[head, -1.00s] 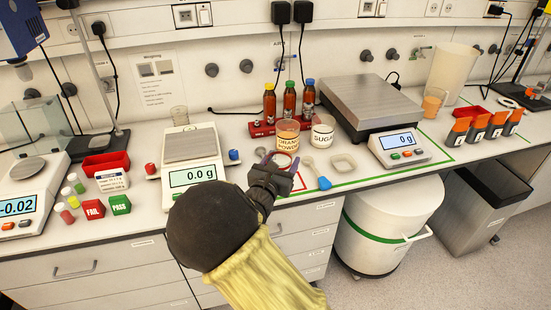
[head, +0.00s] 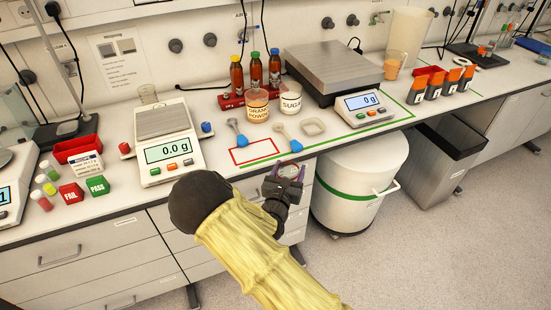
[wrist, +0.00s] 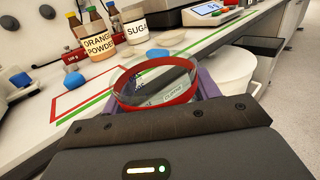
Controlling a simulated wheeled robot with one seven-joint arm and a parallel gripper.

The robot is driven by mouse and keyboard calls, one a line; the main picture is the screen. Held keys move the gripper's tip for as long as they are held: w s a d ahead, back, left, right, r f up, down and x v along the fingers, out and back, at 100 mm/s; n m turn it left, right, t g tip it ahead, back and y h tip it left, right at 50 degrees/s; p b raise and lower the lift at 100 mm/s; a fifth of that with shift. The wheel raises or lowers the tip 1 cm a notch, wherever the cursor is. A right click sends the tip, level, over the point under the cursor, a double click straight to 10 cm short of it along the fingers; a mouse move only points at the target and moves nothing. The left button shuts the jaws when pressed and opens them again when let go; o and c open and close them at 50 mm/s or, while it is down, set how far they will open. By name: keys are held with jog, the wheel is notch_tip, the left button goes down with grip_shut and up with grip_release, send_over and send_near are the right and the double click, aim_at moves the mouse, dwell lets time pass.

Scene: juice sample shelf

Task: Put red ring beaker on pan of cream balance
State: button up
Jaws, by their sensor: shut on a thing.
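The red ring beaker (wrist: 155,88) is clear glass with a red band around its rim. It is held in my gripper in the wrist view, and is small and mostly hidden in the head view. My gripper (head: 284,181) is shut on it, in front of the bench edge, below the red outlined rectangle. The cream balance (head: 181,163) stands on the bench to the left and reads 0.0 g. Its metal pan (head: 162,120) is empty.
The red outline (head: 253,151) on the bench is empty inside. A large balance (head: 368,108) is to the right. Small red (head: 125,149) and blue (head: 207,128) pieces flank the cream balance.

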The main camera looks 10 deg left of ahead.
jog(key=s+d+f+y, duration=0.1)
jog(key=s+d+f, duration=0.3)
jog(key=d+f, duration=0.5)
jog(key=s+d+f+n+y, duration=0.1)
jog(key=s+d+f, duration=0.4)
jog(key=d+f, duration=0.4)
jog(key=d, duration=0.2)
jog(key=shift+d+f+n+y, duration=0.15)
jog(key=shift+d+n+y, duration=0.15)
jog(key=shift+d, duration=0.1)
jog(key=shift+s, duration=0.1)
